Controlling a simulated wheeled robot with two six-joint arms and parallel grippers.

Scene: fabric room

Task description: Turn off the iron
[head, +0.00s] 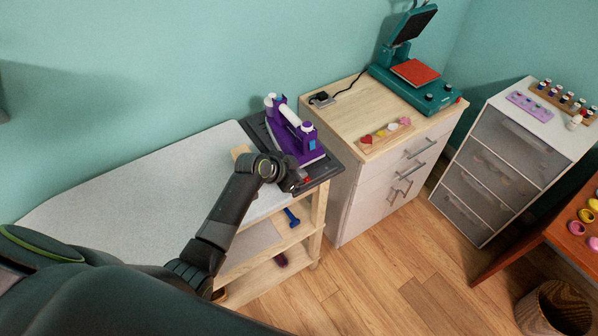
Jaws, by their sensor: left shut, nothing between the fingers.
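The purple iron (286,133) with a white handle rests on a dark tray (254,126) at the right end of the ironing board. Its nose and base point toward the lower right. My left arm comes in from the lower left, and my left gripper (300,182) is at the near edge of the dark tray, just in front of the iron. A small red spot shows beside the fingertips; I cannot tell whether the fingers touch it. The gripper is shut and empty. My right gripper is not in view.
The grey ironing board (130,180) stands on a wooden frame with shelves (270,280). A wooden-topped cabinet (345,110) with a teal heat press (425,92) stands to its right. A grey drawer unit (500,150), an orange table (560,235) and a basket (553,308) are further right. Wooden floor (400,275) is clear in front.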

